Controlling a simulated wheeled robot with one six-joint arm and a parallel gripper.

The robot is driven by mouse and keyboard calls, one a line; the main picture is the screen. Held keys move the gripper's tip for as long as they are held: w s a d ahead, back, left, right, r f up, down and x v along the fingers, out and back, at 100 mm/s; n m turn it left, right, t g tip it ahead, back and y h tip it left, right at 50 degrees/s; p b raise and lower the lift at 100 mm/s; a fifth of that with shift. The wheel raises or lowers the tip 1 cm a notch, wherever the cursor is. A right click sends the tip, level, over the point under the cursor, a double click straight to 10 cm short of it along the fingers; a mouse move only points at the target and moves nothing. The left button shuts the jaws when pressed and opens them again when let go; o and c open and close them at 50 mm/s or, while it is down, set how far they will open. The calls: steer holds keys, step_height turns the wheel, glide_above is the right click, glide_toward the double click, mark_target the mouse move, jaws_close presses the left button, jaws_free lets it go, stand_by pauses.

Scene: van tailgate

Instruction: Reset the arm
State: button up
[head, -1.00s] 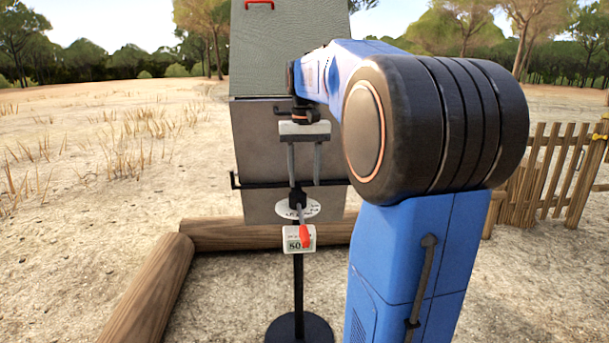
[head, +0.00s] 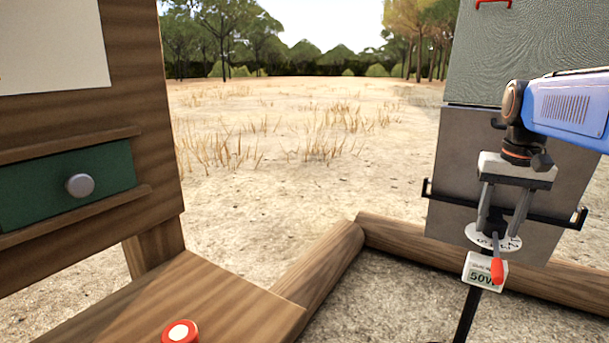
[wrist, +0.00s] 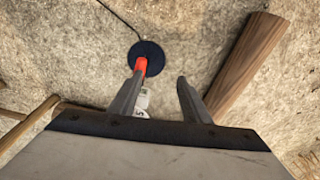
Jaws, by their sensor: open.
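My gripper (head: 502,215) is at the right in the head view, pointing down, with its two fingers apart. It hangs just above or in front of a dial stand with a round white dial plate (head: 480,238), a red-tipped pointer (head: 497,272) and a small label reading 50 (head: 480,281). In the wrist view the fingers (wrist: 158,95) are spread with nothing held between them. The red pointer (wrist: 141,66) shows by the left finger, above the dark round base (wrist: 146,56). I cannot tell whether finger and pointer touch.
A grey panel with a black bar (head: 460,150) stands behind the gripper. Logs (head: 335,262) edge the ground. At left is a wooden cabinet with a green drawer (head: 110,178) and a ledge bearing a red-rimmed button (head: 180,332). Sandy ground between them is open.

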steer(key=s+a+f+n+t, duration=0.3)
steer(key=s+a+f+n, duration=0.2)
steer(key=s+a+f, duration=1)
steer(key=shift+s+a+f+t, duration=0.2)
steer(key=shift+s+f+t, duration=0.1)
steer(key=shift+s+f, duration=0.5)
